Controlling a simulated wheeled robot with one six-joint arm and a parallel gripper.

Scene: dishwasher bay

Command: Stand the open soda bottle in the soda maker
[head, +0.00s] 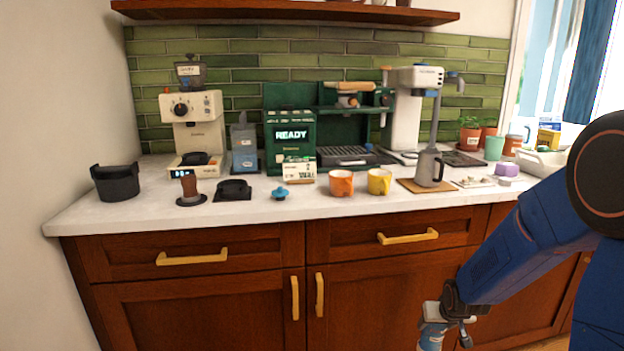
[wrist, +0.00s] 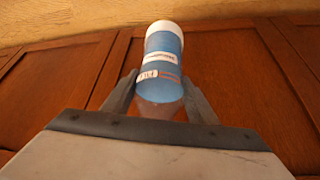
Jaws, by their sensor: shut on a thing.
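My gripper (wrist: 160,88) is shut on the soda bottle (wrist: 163,62), with one finger on each side of it. The bottle has a blue label, a white end pointing away from the wrist, and a clear part nearer the palm. In the head view, my gripper (head: 450,312) is low in front of the cabinet doors, and the bottle (head: 432,336) is partly cut off by the bottom edge. The tall white machine that looks like the soda maker (head: 405,112) stands at the back of the counter, well above my gripper.
A green espresso machine (head: 345,125) is behind. Cabinet handles (head: 408,236) stick out below the counter.

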